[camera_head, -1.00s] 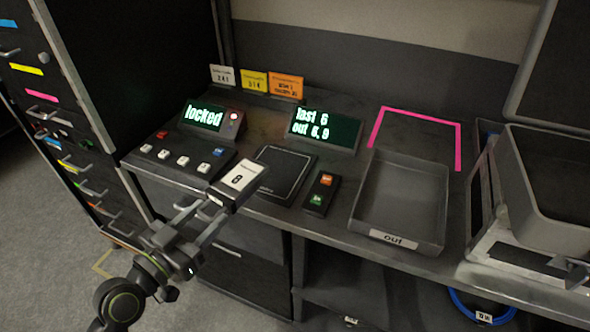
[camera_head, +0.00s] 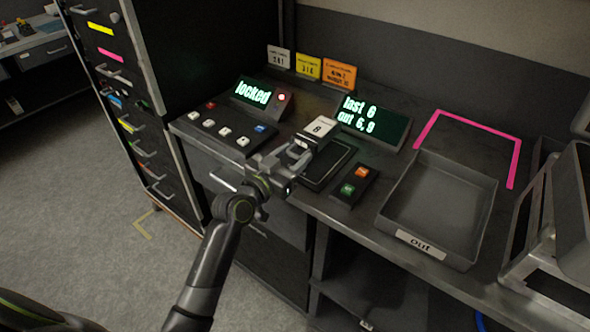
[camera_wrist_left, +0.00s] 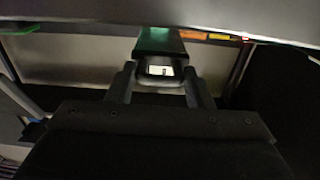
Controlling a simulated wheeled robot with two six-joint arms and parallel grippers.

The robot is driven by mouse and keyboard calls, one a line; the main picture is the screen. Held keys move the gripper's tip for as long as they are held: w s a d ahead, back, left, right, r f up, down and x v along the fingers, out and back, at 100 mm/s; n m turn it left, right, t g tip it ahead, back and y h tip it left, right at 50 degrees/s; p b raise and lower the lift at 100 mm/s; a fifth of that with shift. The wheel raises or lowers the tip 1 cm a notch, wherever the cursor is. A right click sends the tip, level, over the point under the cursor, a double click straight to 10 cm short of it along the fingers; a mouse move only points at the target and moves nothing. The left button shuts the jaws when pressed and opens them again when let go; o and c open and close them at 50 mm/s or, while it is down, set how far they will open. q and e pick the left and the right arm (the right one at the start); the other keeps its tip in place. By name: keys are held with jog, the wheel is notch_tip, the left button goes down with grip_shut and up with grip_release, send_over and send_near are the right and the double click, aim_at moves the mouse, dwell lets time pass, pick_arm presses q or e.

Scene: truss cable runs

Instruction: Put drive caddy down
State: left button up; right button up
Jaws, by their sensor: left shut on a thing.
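The drive caddy (camera_head: 319,131), a small dark block with a white label reading what looks like 8, is held above the front part of the counter. My left gripper (camera_head: 298,152) is shut on its near end. The caddy also shows in the left wrist view (camera_wrist_left: 160,68), between the two fingers (camera_wrist_left: 158,85). Behind and below it lies a dark flat pad (camera_head: 328,165), partly hidden by the caddy; I cannot tell whether they touch. A grey tray labelled "out" (camera_head: 437,207) stands to the right, empty. My right gripper is not in view.
A keypad (camera_head: 219,130) with a screen reading "locked" (camera_head: 253,92) and a red light is at left. A second screen (camera_head: 372,121) reads "last 6, out 6,9". A two-button box (camera_head: 355,185) sits beside the tray. A pink outline (camera_head: 470,122) marks counter behind it.

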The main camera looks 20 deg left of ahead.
pick_arm(q)
jog(key=shift+f+b, duration=0.55)
jog(key=shift+f, duration=1.45)
jog(key=shift+f, duration=0.1)
jog(key=o, duration=0.9)
jog(key=shift+f, duration=0.15)
jog(key=shift+c, duration=0.2)
jog(key=o, duration=0.4)
